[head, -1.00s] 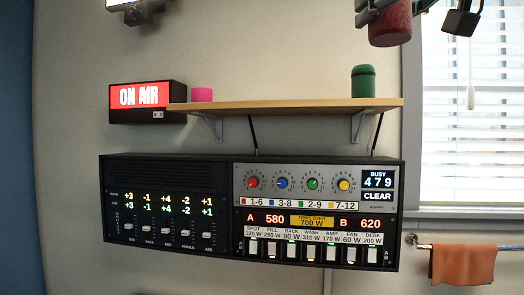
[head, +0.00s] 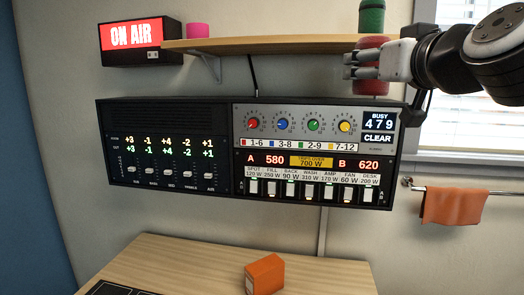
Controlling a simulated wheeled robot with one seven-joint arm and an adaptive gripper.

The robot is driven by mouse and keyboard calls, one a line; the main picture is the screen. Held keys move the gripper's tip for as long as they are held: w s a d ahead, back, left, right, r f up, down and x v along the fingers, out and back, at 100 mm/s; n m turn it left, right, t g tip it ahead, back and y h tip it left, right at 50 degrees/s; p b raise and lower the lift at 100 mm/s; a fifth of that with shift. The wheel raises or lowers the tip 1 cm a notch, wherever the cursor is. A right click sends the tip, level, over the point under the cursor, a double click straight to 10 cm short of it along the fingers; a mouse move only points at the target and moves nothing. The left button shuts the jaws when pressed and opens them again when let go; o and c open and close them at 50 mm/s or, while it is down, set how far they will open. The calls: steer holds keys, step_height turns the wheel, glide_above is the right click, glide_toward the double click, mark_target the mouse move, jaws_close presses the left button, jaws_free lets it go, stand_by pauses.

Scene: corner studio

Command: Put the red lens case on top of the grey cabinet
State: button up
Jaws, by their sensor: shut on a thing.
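The red lens case (head: 372,87), a rounded red cylinder, is in my gripper (head: 356,65) at the upper right of the head view. The grey fingers are shut on it and hide its middle. It appears in front of the right end of the wooden shelf, and I cannot tell whether it touches anything there. I cannot make out a grey cabinet in this view.
A wooden shelf (head: 270,46) holds a pink cup (head: 198,30) and a green canister (head: 372,15). Below it hangs a black and grey control panel (head: 250,155). An orange box (head: 264,274) stands on a wooden surface (head: 205,265). An orange cloth (head: 453,207) hangs at right.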

steer(key=w+f+h, duration=0.1)
steer(key=w+f, duration=0.4)
steer(key=f, duration=0.8)
steer(key=w+f+m, duration=0.1)
steer(key=w+f, duration=0.5)
steer(key=f, duration=0.8)
steer(key=w+f+h, duration=0.1)
steer(key=w+f, duration=0.5)
steer(key=f, duration=0.7)
steer(key=shift+d+f+m+h, duration=0.3)
steer(key=shift+f, duration=0.05)
steer(key=shift+w, duration=0.1)
steer(key=s+f, duration=0.7)
steer(key=f, duration=0.5)
steer(key=shift+a+f, duration=0.25)
steer(key=shift+a, duration=0.05)
